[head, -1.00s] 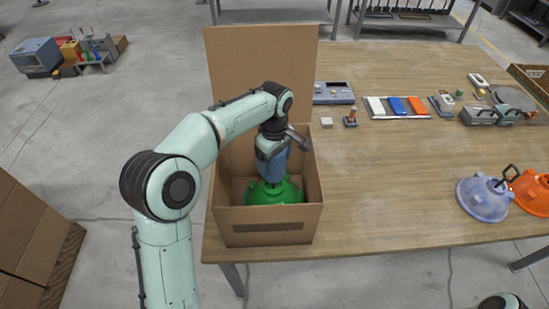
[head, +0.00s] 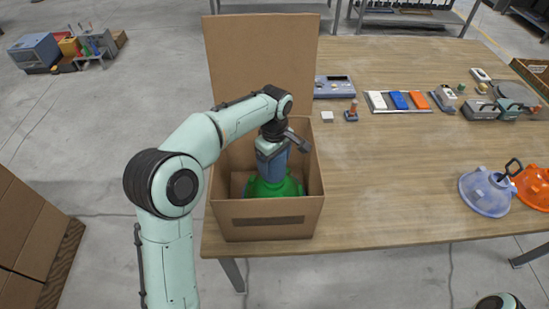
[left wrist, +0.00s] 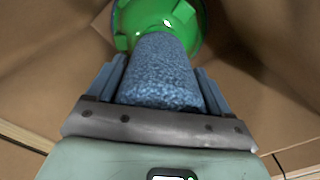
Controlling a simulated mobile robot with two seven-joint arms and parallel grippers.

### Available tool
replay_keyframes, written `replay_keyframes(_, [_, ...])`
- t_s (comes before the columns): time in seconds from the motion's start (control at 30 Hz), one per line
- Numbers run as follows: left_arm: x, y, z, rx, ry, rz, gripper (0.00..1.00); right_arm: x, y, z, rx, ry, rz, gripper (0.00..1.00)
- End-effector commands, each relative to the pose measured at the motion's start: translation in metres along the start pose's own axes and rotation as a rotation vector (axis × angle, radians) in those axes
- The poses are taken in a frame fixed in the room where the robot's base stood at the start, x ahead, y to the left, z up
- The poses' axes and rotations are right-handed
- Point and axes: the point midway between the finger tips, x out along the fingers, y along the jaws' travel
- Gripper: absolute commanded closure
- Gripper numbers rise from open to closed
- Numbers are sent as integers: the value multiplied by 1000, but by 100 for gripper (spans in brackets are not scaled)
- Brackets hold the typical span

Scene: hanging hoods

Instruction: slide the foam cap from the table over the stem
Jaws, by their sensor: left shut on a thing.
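A green hood (head: 272,188) sits inside an open cardboard box at the near left of the table. The blue speckled foam cap (left wrist: 160,75) is a cylinder, upright above the hood in the head view. My right gripper is not in view.
The cardboard box (head: 250,226) has tall walls and a raised rear flap (head: 262,70) close to my left arm. A blue hood (head: 487,192) and an orange hood (head: 533,187) lie at the right. Small devices line the table's back. The middle table is clear.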

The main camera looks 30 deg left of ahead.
Motion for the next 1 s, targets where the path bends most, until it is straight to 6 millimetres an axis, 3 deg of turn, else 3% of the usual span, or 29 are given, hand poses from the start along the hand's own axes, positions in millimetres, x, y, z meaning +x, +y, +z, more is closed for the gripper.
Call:
replay_keyframes(0.37, [0, 0, 0, 0, 0, 0, 32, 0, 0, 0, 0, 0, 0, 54])
replay_keyframes(1.0, [23, 0, 0, 0, 0, 0, 32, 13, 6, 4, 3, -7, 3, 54])
